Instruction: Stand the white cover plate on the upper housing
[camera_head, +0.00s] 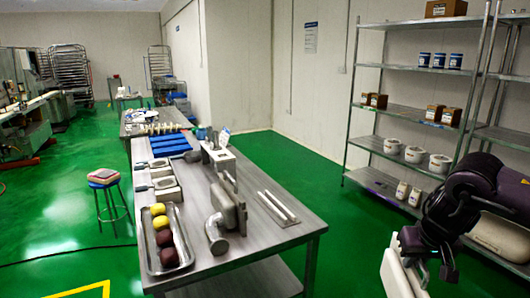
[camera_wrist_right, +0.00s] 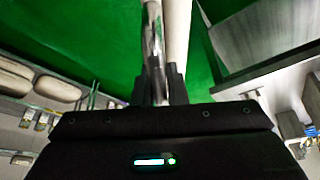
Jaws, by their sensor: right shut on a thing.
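The white cover plate (camera_head: 395,274) hangs at the lower right of the head view, over the floor and right of the table. My right gripper (camera_head: 428,264) is shut on it. In the right wrist view the plate (camera_wrist_right: 176,35) shows nearly edge-on, between the dark fingers of the gripper (camera_wrist_right: 162,88). A grey metal housing (camera_head: 229,206) stands upright near the table's front; a white block-like unit (camera_head: 219,158) is behind it. I cannot tell which one is the upper housing. My left gripper is not in view.
A shelf rack (camera_head: 375,180) stands at the back right. Green floor lies clear between table and rack.

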